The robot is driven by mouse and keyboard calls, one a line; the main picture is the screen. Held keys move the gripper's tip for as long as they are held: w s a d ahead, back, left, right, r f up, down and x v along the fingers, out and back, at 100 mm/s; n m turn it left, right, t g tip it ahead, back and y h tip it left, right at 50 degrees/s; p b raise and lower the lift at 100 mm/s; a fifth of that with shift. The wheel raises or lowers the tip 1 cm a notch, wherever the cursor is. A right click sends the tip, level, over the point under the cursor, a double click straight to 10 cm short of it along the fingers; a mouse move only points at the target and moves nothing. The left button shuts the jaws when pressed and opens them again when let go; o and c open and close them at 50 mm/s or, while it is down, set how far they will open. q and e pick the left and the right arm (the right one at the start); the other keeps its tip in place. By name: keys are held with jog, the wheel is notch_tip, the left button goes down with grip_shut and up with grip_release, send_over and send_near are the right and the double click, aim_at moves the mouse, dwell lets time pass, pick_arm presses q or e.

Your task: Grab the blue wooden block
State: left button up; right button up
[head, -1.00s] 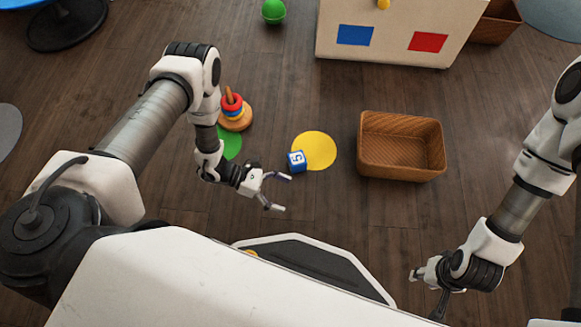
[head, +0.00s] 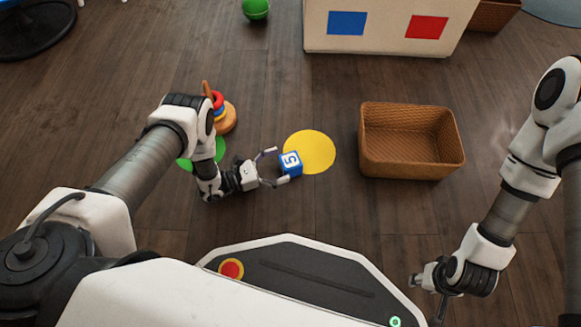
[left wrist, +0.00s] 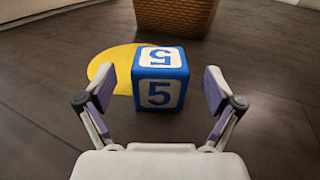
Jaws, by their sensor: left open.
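The blue block (head: 291,162) with a white face and a blue number 5 sits on the floor at the left edge of the yellow round mat. My left gripper (head: 275,164) is open, its fingertips close to the block's left side. In the left wrist view the block (left wrist: 160,80) stands straight ahead, centred between the spread fingers (left wrist: 159,97) and apart from both. My right gripper (head: 428,285) is in the lower right of the head view, far from the block; its jaw state is unclear.
The yellow mat (head: 312,150) lies beside the block, and a wicker basket (head: 408,171) stands to its right. A ring stacker (head: 226,119) and a green mat (head: 219,150) are near my left arm. A white box (head: 385,42) stands at the back. Wooden floor around the block is clear.

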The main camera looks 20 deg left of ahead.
aim_at(281, 164)
pick_arm(q)
jog(key=b+x, duration=0.1)
jog(key=x, duration=0.2)
jog(key=shift+f, duration=0.2)
pick_arm(e)
jog(key=shift+w+f, duration=0.25)
jog(key=shift+f, duration=0.8)
pick_arm(q)
jog(key=shift+w+d+r, duration=0.1)
jog(key=shift+w+d, duration=0.05)
jog(key=shift+c, duration=0.4)
pick_arm(e)
jog(key=shift+r, duration=0.1)
pick_arm(q)
jog(key=c, duration=1.2)
jog(key=shift+r, duration=0.1)
